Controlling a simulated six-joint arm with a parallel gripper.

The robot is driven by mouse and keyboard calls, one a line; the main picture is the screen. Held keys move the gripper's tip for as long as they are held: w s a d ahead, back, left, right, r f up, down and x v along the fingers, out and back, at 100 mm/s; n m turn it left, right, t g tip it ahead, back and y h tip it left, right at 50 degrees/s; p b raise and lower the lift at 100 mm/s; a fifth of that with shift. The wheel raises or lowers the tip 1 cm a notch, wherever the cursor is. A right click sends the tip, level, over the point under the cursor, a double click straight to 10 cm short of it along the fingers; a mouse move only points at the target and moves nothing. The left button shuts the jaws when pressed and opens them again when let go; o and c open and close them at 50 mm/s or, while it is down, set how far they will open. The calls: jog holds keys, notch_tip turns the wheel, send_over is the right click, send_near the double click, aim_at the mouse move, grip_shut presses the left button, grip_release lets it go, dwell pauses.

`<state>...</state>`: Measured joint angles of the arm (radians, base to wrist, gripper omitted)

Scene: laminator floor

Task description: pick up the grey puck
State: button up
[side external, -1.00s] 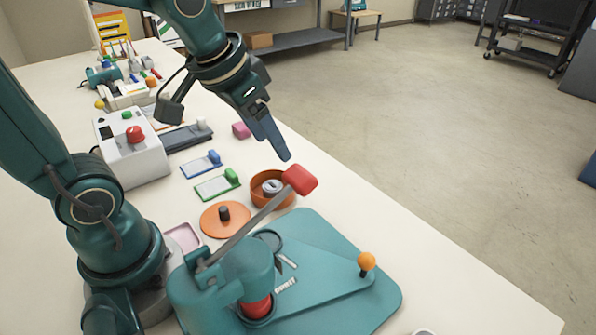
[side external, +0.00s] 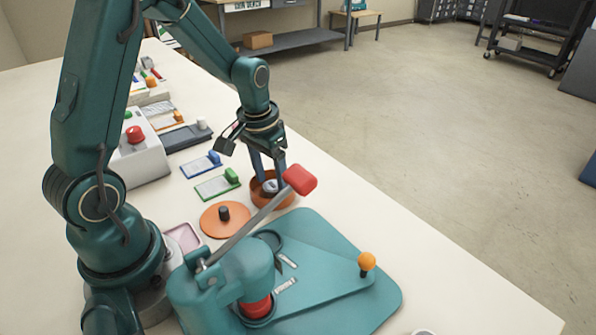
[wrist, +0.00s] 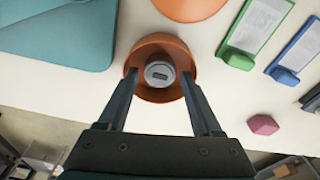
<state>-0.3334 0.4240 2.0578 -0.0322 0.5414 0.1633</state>
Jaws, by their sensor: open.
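The grey puck (wrist: 159,73) lies inside an orange bowl (wrist: 150,42) and has a dark slot on its top. In the side view the puck (side external: 270,186) shows between my fingers, low in the bowl (side external: 287,201). My gripper (wrist: 160,82) is open, pointing down, with one finger on each side of the puck. In the side view my gripper (side external: 268,188) has its fingertips at or inside the bowl. I cannot tell whether the fingers touch the bowl or the puck.
A teal press (side external: 330,262) with a red-ended lever (side external: 299,180) stands close in front of the bowl. An orange lid (side external: 224,218) with a dark knob lies beside it. Green (side external: 217,185) and blue (side external: 200,165) tagged cards and a pink block (wrist: 263,125) are nearby.

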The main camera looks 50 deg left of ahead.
jog(key=shift+f, duration=0.45)
jog(key=shift+c, duration=0.4)
grip_shut()
jog(key=shift+r, duration=0.1)
